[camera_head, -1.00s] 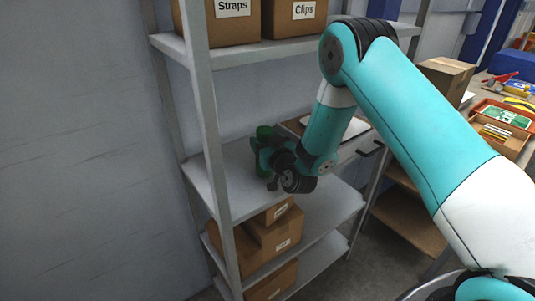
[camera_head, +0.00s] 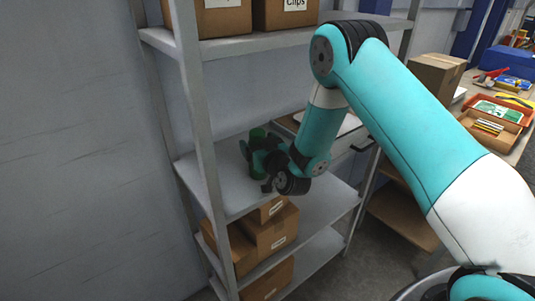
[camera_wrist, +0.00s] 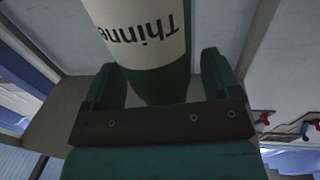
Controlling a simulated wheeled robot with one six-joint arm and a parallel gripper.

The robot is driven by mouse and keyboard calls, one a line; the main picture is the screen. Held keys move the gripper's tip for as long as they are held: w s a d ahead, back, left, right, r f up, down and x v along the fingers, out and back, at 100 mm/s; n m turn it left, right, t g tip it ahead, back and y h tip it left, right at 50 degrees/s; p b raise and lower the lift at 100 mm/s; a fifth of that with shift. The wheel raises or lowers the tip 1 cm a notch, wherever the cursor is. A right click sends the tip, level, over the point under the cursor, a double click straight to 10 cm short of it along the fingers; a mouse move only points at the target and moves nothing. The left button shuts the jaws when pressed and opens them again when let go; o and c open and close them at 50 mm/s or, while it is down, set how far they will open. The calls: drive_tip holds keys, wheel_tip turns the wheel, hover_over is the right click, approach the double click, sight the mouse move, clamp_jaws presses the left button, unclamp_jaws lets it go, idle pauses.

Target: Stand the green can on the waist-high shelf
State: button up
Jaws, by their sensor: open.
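The green can (camera_head: 257,133) is upright at the waist-high shelf (camera_head: 215,178) and appears to stand on its grey board; my gripper hides part of its body. In the wrist view the can (camera_wrist: 146,35) carries a cream label reading "Thinne…", upside down in the picture. My gripper (camera_head: 260,158) is at the can. In the wrist view the fingers of my gripper (camera_wrist: 160,78) are apart, one on each side of the can, with a visible gap at least on the left. The contact under the can is not clearly visible.
A shelf board above holds boxes marked "Straps" (camera_head: 222,15) and "Clips" (camera_head: 285,14). Cardboard boxes (camera_head: 268,233) fill part of the lower shelves. A grey rack post (camera_head: 195,120) stands left of the can. A workbench with an orange tray (camera_head: 496,112) is at right.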

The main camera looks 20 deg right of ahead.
drive_tip(key=s+a+r+n+g+b, duration=0.1)
drive_tip(key=s+g, duration=0.5)
drive_tip(key=s, duration=0.7)
drive_tip(key=s+a+r+n+g+y+b, duration=0.1)
drive_tip(key=s+g+b, duration=0.4)
drive_tip(key=s, duration=0.8)
drive_tip(key=s+a+r+n+g+b, duration=0.2)
drive_tip(key=s+g, duration=0.4)
drive_tip(key=s, duration=0.7)
drive_tip(key=shift+a+r+n+g+b, duration=0.25)
drive_tip(key=shift+r+n+g+b, duration=0.25)
drive_tip(key=shift+r+b, duration=0.45)
drive_tip(key=shift+f, duration=0.1)
